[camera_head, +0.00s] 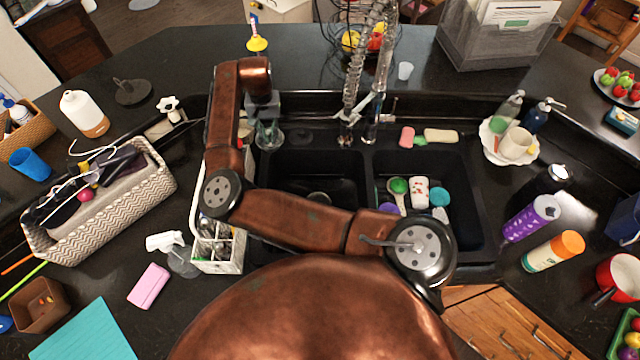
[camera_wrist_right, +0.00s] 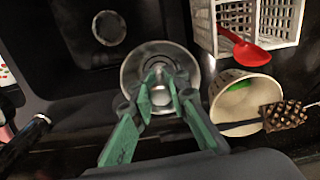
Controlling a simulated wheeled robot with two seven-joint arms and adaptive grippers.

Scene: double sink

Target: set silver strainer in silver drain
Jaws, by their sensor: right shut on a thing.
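My right gripper (camera_head: 266,122) hangs at the back left of the double sink in the head view. In the right wrist view its green fingers (camera_wrist_right: 165,88) are shut on the silver strainer (camera_wrist_right: 130,70), a round metal bowl. The strainer also shows below the gripper in the head view (camera_head: 269,141), near the back left corner of the left basin; its exact height is unclear. The silver drain (camera_wrist_right: 109,28) is a round metal ring in the dark basin floor, apart from the strainer. In the head view the drain (camera_head: 319,198) is partly hidden by my arm. My left gripper is not in view.
A cream cup (camera_wrist_right: 225,108) with a brush (camera_wrist_right: 284,115) stands beside the strainer. A white caddy (camera_wrist_right: 207,30) holds a red spoon (camera_wrist_right: 245,50). A coiled faucet (camera_head: 352,95) rises behind the sink. The right basin holds several items. The left basin around the drain looks clear.

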